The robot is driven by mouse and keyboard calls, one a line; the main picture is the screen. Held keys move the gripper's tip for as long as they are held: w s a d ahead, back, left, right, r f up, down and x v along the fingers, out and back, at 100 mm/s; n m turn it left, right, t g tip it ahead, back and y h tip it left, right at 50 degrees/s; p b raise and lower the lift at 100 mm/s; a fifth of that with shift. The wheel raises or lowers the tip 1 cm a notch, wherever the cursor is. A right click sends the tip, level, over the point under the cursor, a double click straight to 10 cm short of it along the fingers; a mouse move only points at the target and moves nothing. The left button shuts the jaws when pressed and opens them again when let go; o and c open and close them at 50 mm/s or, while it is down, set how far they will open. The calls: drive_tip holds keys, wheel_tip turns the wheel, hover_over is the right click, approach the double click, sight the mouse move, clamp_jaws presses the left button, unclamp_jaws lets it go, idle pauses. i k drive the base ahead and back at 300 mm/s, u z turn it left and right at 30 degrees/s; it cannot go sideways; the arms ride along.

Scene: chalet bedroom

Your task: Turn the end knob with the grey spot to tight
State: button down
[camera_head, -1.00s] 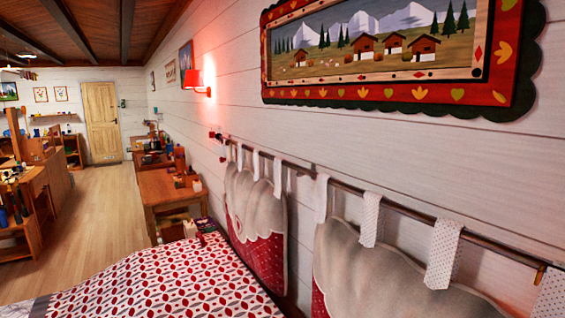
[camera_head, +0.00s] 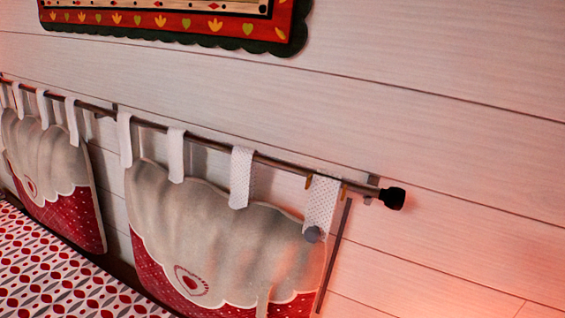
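A black end knob (camera_head: 392,198) caps the right end of the dark metal curtain rod (camera_head: 270,160) on the wall. I cannot make out a grey spot on its face from here. A round grey disc (camera_head: 312,234) shows lower left of the knob, at the bottom of the rightmost white tab; it is apart from the knob. The rod's other end is outside the picture. My gripper is not in view.
Two padded grey and red headboard cushions (camera_head: 215,225) hang from the rod by white tabs. A thin dark strip (camera_head: 333,258) hangs beside the right cushion. The patterned bed (camera_head: 50,275) fills the lower left. A framed picture (camera_head: 272,30) hangs above. Wall right of the knob is bare.

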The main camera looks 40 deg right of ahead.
sight(393, 198)
drive_tip(key=z, duration=0.3)
drive_tip(key=k, duration=0.2)
drive_tip(key=z, duration=1.2)
drive_tip(key=k, duration=0.6)
drive_tip(key=u, duration=0.35)
drive_tip(key=i, duration=0.75)
drive_tip(key=z, duration=0.05)
drive_tip(key=k, duration=0.45)
drive_tip(key=z, duration=0.4)
drive_tip(key=i, duration=0.6)
drive_tip(key=u, duration=0.1)
